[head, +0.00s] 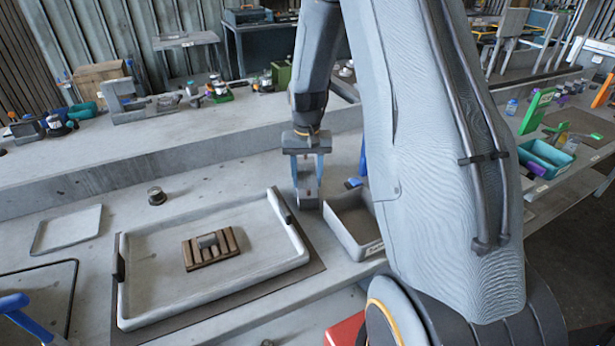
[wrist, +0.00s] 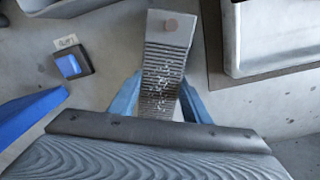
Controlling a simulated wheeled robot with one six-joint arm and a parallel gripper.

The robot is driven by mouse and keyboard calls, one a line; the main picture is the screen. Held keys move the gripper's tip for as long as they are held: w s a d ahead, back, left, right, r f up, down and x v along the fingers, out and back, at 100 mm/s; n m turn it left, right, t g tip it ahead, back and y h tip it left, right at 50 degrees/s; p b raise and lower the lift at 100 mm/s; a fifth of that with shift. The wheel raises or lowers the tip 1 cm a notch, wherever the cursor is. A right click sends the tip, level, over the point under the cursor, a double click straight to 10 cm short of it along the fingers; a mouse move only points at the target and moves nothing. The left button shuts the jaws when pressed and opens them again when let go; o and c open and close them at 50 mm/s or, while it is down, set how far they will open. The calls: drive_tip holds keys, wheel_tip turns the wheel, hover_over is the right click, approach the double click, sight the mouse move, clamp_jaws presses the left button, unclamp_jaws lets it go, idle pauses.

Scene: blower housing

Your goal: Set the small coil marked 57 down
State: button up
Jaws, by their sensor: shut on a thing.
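My gripper (head: 307,178) is shut on a ridged grey piece, taken as the small coil (head: 308,193). It hangs upright between the blue fingers, just behind the right corner of the large tray and left of a grey bin. In the wrist view the coil (wrist: 167,60) shows close ridges, speckled white marks and a reddish round spot at its far end. I cannot read a 57 on it. I cannot tell whether its lower end touches the bench.
The large pale tray (head: 135,297) on a dark mat holds a slatted wooden block (head: 225,253) with a grey cylinder. The grey bin (head: 345,232) stands close right. A blue-topped block (wrist: 70,66) lies nearby. A flat plate (head: 66,230) and dark knob (head: 156,195) lie left.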

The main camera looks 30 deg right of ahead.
drive_tip(key=o, duration=1)
drive_tip(key=shift+f, duration=0.15)
drive_tip(key=shift+c, duration=0.2)
drive_tip(key=o, duration=0.4)
